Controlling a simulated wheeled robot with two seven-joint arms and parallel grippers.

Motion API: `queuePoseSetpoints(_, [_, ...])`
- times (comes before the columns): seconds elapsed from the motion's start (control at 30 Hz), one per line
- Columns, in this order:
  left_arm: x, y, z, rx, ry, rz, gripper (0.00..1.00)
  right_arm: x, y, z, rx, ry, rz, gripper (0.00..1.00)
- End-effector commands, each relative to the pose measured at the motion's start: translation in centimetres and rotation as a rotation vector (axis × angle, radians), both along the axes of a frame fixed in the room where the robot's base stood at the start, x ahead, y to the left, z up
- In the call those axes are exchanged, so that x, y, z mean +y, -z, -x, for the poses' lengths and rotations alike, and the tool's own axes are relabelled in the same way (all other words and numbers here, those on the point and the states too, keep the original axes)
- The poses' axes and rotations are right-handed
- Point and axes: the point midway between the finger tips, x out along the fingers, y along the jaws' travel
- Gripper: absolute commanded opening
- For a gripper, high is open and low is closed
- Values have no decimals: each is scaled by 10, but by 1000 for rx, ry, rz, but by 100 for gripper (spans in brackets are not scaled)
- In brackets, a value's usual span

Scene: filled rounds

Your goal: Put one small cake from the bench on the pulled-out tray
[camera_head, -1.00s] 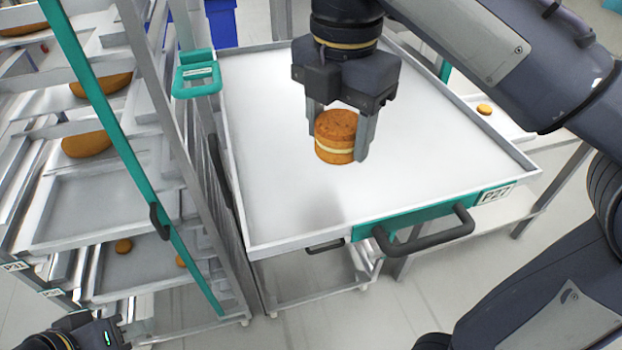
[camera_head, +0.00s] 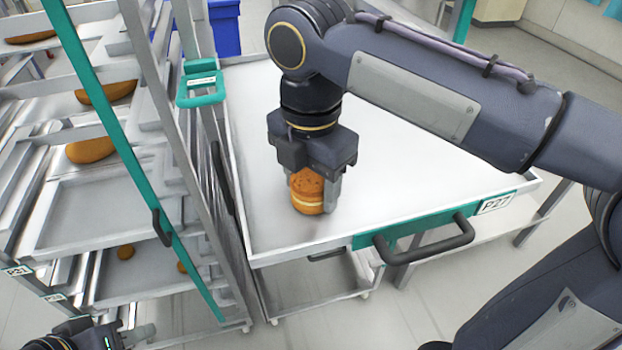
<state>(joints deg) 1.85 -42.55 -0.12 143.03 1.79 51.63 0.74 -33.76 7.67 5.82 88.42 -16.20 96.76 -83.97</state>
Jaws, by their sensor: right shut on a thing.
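A small round cake (camera_head: 307,191) with a pale filling layer is between the fingers of my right gripper (camera_head: 315,193), which is shut on it. The cake is low over the front left part of the pulled-out tray (camera_head: 420,185), a wide pale tray with a teal front strip, a dark handle and a label reading P27. I cannot tell whether the cake touches the tray. The rest of the tray that shows is bare. My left gripper (camera_head: 135,335) is at the bottom left corner, partly cut off, away from the tray; its jaw state is unclear.
A rack (camera_head: 150,130) with teal posts stands at the left, its shelves holding several brown baked pieces. A teal latch (camera_head: 200,88) sits near the tray's back left corner. A blue bin (camera_head: 224,28) stands behind. My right arm covers the tray's back right.

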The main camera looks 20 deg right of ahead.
Motion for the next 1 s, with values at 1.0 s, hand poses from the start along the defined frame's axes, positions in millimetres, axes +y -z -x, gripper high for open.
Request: queuePoseSetpoints(1.0, [0, -8, 0, 0, 0, 0, 36, 1, -85, -1, -1, -1, -2, 77])
